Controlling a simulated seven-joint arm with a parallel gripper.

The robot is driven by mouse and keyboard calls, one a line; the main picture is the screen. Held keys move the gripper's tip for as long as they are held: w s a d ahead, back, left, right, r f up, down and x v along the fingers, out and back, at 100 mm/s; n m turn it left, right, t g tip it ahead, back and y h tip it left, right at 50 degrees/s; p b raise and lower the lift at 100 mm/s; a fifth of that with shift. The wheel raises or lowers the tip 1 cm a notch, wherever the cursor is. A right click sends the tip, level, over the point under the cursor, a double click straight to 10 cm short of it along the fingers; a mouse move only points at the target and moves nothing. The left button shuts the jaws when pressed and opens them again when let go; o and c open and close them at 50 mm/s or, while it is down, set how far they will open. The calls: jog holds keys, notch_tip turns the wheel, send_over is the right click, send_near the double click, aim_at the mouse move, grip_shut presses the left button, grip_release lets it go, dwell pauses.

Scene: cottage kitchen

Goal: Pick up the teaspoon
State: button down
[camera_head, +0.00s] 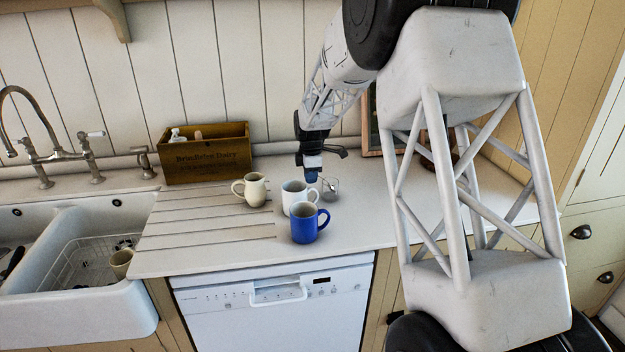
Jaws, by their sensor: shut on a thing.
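My gripper (312,175), with blue fingertips, points down just behind and above the white mug (298,190) on the counter. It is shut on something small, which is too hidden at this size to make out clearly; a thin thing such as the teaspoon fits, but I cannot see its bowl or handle. I cannot tell whether the gripper touches the glass or the white mug.
A blue mug (305,225) stands in front of the white mug, and a cream mug (252,190) to its left. A wooden crate (205,160) stands against the wall. The sink (75,290) holds another mug (121,262). The grooved counter (195,238) left of the mugs is clear.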

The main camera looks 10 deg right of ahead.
jog(key=r, duration=0.6)
jog(key=shift+s+r, duration=0.1)
jog(key=shift+s, duration=0.1)
jog(key=s, duration=1.7)
jog(key=shift+s, duration=0.35)
jog(key=shift+w, duration=0.1)
jog(key=w+a+r+g+y, duration=0.1)
jog(key=w+a+r+y, duration=0.6)
jog(key=w+r, duration=0.3)
jog(key=w+a, duration=0.1)
jog(key=w, duration=0.1)
jog(key=shift+w+a+r+n, duration=0.2)
jog(key=shift+w+a+n, duration=0.05)
jog(key=shift+w+n, duration=0.1)
jog(key=shift+f, duration=0.25)
